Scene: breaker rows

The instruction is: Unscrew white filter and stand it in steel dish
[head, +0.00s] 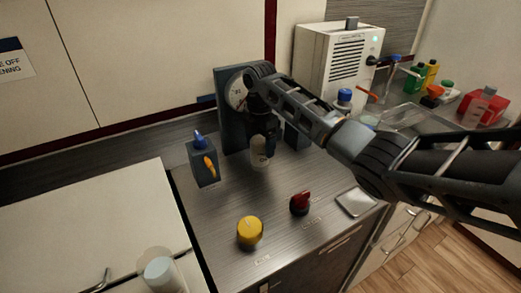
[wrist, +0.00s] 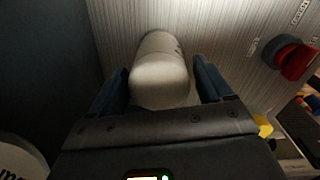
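The white filter (head: 259,153) is a pale cylinder upright in front of the dark panel, below the round gauge. In the wrist view the filter (wrist: 160,75) lies between my two fingers, with narrow dark gaps at its sides. My gripper (head: 271,140) is above and around it and looks open; it also shows in the wrist view (wrist: 161,85). I cannot tell whether the filter is attached above or touches the counter. The steel dish (head: 356,202) is a shallow square tray at the counter's right front, empty and apart from my gripper.
A red knob (head: 300,203) and a yellow knob (head: 250,232) stand on the steel counter (head: 215,222). A dark box with a blue top (head: 202,163) is left of the filter. A white vented unit (head: 338,62) stands behind. Counter between filter and dish is mostly clear.

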